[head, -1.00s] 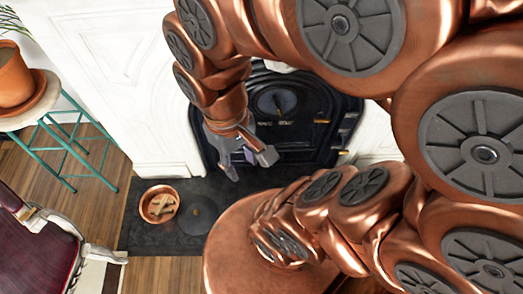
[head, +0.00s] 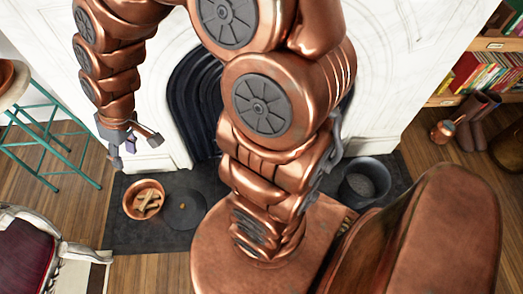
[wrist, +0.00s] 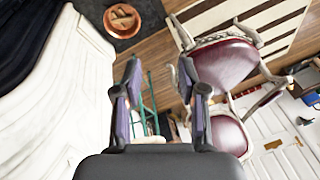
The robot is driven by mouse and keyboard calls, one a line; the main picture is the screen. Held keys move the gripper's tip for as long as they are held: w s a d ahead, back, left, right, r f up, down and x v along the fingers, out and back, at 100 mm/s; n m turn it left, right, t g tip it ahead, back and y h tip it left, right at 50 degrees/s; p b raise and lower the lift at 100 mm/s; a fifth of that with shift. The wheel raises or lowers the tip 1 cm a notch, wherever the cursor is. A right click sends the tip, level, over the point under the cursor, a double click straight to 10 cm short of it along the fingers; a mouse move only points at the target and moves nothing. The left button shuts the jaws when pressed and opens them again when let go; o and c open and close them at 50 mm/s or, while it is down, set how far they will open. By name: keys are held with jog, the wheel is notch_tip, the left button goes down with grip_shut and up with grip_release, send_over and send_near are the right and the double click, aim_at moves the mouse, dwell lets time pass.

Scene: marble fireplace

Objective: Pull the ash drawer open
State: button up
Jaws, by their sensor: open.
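The ash drawer cannot be made out in either view. My own arm covers most of the black arched fireplace (head: 190,105) in the head view, including its lower middle. The white marble surround (head: 385,95) shows on both sides. My gripper (head: 135,149) is at the left, in front of the left part of the surround and apart from the fireplace opening. In the wrist view its two fingers (wrist: 161,85) are spread with nothing held between them. That view looks over the floor and chairs, with the surround along its left side.
A copper bowl of sticks (head: 133,211) and a dark disc (head: 185,210) sit on the dark hearth (head: 150,237). A dark bucket (head: 364,184) stands at the hearth's right. A teal stool (head: 45,150) and a red chair (head: 25,240) are at the left.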

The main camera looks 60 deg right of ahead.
jog(key=w+d+f+t+b, duration=0.1)
jog(key=w+f+t+b, duration=0.2)
jog(key=w+f+b, duration=1.1)
jog(key=w+d+f+m+t+h+b, duration=0.1)
jog(key=w+d+f+h, duration=0.3)
jog(key=f, duration=0.7)
jog(key=w+d+f+y+b, duration=0.1)
jog(key=d+f, duration=0.4)
jog(key=f, duration=0.5)
jog(key=w+d+f+m+t+h+b, duration=0.1)
jog(key=w+d+f+h, duration=0.3)
jog(key=f, duration=0.7)
jog(key=s+d+f+g+h+b, duration=0.15)
jog(key=s+d+f+b, duration=0.3)
jog(key=d+f, duration=0.45)
jog(key=s+d+f+t+h+b, duration=0.1)
jog(key=s+d+f+h+b, duration=0.3)
jog(key=d+f, duration=0.5)
jog(key=s+d+f+n+g+h+b, duration=0.1)
jog(key=s+d+f+n+h+b, duration=0.15)
jog(key=s+d, duration=0.65)
jog(key=s+d+f+n+g+h+b, duration=0.1)
jog(key=s+d+f+h+b, duration=0.25)
jog(key=s+d, duration=0.6)
jog(key=shift+f+b+x, duration=0.15)
jog(key=shift+b+x, duration=0.3)
jog(key=shift+x, duration=1.05)
jog(key=shift+f+b+x, duration=0.2)
jog(key=shift+b+x, duration=0.25)
jog(key=shift+x, duration=1.1)
